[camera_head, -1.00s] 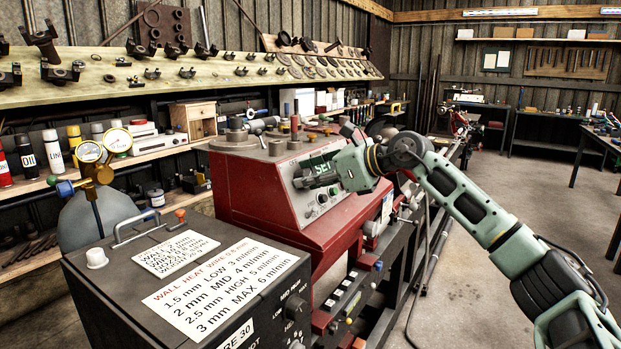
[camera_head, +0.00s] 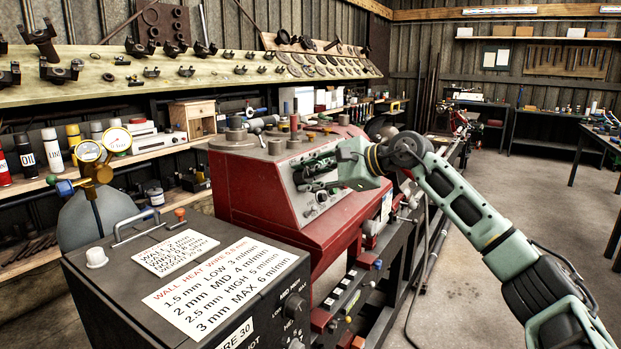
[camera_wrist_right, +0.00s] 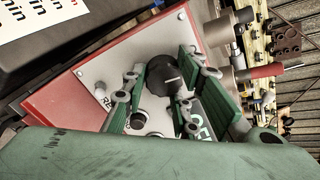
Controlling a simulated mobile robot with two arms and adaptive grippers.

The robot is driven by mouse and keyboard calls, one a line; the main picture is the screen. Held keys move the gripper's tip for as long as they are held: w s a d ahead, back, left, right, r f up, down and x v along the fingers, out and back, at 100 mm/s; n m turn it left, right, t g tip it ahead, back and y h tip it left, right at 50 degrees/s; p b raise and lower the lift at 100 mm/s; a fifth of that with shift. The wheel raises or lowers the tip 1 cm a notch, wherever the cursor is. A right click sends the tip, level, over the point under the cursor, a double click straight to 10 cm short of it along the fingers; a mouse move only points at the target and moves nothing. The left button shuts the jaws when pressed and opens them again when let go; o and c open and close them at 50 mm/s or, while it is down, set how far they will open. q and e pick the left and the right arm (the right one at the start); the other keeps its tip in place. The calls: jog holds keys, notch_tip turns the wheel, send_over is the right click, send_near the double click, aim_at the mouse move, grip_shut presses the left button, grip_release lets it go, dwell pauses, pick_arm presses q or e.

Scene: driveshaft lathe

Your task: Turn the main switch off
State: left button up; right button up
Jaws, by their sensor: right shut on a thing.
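The headstock's grey control panel (camera_head: 291,204) faces my right gripper (camera_head: 316,178). In the right wrist view, a round black rotary knob (camera_wrist_right: 168,76) with a short white mark sits on the panel. The fingers of my right gripper (camera_wrist_right: 161,88) stand on both sides of this knob, shut on it. Small round buttons (camera_wrist_right: 139,120) sit beside the knob. In the head view the fingers hide the knob. My left gripper is not in view.
The red lathe headstock (camera_head: 240,187) carries several loose parts on top. A dark wire-heater box (camera_head: 125,290) with white labels stands in front of it. A gas bottle with gauges (camera_head: 95,215) is at the left. The floor (camera_head: 470,290) at the right is clear.

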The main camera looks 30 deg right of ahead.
jog(key=shift+a+f+n, duration=0.2)
jog(key=shift+f+n, duration=0.35)
jog(key=shift+n, duration=0.25)
jog(key=o, duration=1)
jog(key=shift+s, duration=0.15)
jog(key=shift+c, duration=0.2)
jog(key=shift+o, duration=0.3)
jog(key=shift+r, duration=0.2)
jog(key=shift+d+r, duration=0.15)
jog(key=shift+s+d+r, duration=0.15)
jog(key=shift+s+d, duration=0.05)
jog(key=shift+s, duration=0.05)
jog(key=v, duration=1.1)
